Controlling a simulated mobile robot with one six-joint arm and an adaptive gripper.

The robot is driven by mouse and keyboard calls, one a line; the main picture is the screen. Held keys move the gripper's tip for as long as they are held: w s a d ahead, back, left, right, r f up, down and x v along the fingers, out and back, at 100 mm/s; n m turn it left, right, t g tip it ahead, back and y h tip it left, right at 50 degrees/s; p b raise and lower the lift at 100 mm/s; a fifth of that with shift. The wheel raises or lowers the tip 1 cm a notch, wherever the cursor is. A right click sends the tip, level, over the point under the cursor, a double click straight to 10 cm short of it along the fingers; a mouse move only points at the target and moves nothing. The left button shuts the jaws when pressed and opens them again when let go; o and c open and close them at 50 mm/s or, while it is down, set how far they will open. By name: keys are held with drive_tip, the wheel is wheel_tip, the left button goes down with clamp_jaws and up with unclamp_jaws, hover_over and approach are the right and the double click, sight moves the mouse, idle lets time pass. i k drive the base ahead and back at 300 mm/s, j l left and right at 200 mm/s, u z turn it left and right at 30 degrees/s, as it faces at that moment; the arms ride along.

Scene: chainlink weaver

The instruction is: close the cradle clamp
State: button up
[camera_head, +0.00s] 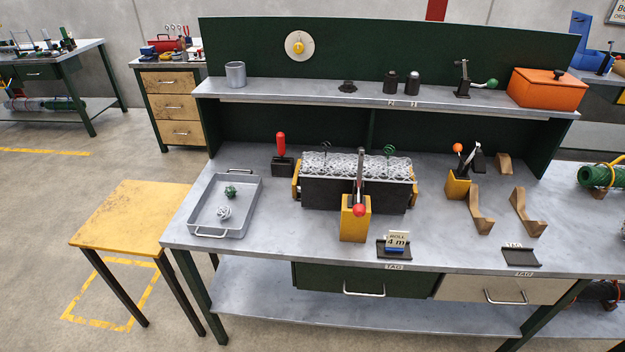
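A dark cradle (325,194) with yellow end pieces stands in the middle of the workbench. A roll of silver wire mesh (340,165) lies along it. At the cradle's front is a yellow block (354,226) with a grey lever (360,175) ending in a red knob (359,210). This looks like the cradle clamp. The knob is at the lever's near, lower end, over the block, and the upper end reaches up in front of the mesh. I cannot tell whether the clamp presses on the mesh. My gripper is not in view.
A grey tray (250,207) with small wire balls is left of the cradle. A red-handled black switch (282,164) stands behind it. A yellow block with an orange-knobbed lever (457,186) and wooden brackets (480,210) are right. A label holder (394,248) sits in front.

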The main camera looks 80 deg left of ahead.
sight(358, 210)
drive_tip(key=u, duration=2.45)
